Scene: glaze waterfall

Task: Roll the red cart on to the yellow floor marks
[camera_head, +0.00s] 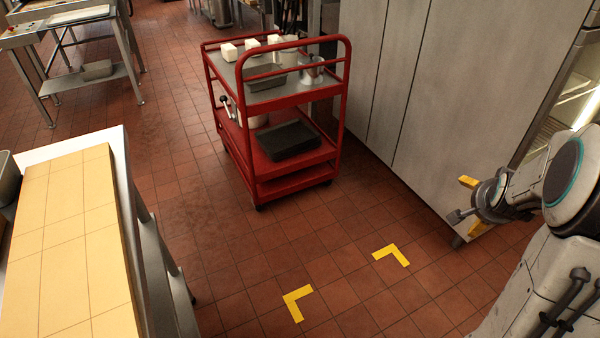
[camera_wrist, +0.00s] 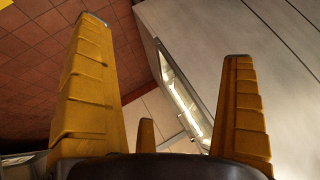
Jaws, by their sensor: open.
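The red cart (camera_head: 285,168) stands upright on the tiled floor in the upper middle of the head view, beside the grey cabinets. It has a handle rail at its near end and holds white blocks, metal containers and a dark tray. Two yellow L-shaped floor marks lie nearer to me, one on the left (camera_head: 296,303) and one on the right (camera_head: 391,255). The cart is beyond both marks, apart from them. My gripper (camera_head: 462,199) is at the right of the head view, well apart from the cart. In the wrist view its yellow fingers (camera_wrist: 165,95) are spread with nothing between them.
A counter with a yellow tiled top (camera_head: 75,240) stands at the left. Tall grey cabinets (camera_head: 450,90) line the right. A metal table (camera_head: 95,65) is at the far left. The floor between the cart and the marks is clear.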

